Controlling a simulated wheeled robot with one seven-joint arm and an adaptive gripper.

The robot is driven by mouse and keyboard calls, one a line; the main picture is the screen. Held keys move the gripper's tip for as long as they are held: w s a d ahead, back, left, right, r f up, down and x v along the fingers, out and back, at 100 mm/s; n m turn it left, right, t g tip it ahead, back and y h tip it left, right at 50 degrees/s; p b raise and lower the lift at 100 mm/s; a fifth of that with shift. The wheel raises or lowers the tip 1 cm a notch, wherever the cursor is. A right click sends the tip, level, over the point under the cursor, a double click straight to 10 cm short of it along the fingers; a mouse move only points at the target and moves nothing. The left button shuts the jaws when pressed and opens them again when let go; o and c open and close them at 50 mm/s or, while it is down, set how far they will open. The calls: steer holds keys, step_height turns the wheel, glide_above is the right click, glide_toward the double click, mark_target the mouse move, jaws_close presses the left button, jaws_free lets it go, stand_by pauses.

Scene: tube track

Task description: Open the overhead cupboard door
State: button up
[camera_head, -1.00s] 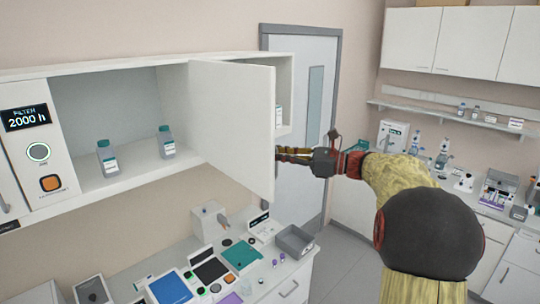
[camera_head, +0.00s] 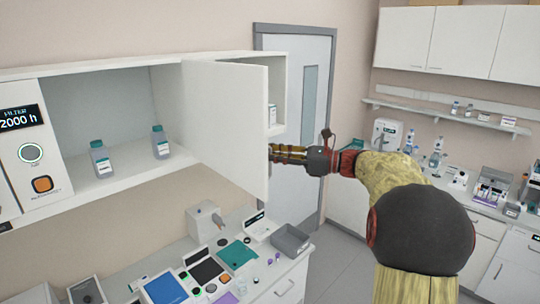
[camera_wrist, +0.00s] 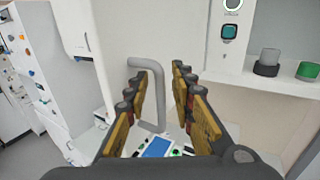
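The overhead cupboard door (camera_head: 225,125) stands swung well out from the cupboard (camera_head: 100,75), and the shelf space behind it is exposed. My gripper (camera_head: 272,153) is at the door's outer side, its fingertips partly hidden at the door's free edge. In the wrist view my gripper (camera_wrist: 160,80) is open, its fingers spread to either side of the grey bar handle (camera_wrist: 159,100) on the white door. A gap shows between the handle and the right finger; contact on the left is unclear.
Two capped bottles stand on the open shelf, one of them a grey-capped bottle (camera_head: 160,143). Below is a bench with a grey tray (camera_head: 291,240) and a blue-screened device (camera_head: 164,287). A room door (camera_head: 310,110) stands behind my gripper.

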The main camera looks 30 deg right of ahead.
steer(key=v, duration=1.2)
stand_by(0.4)
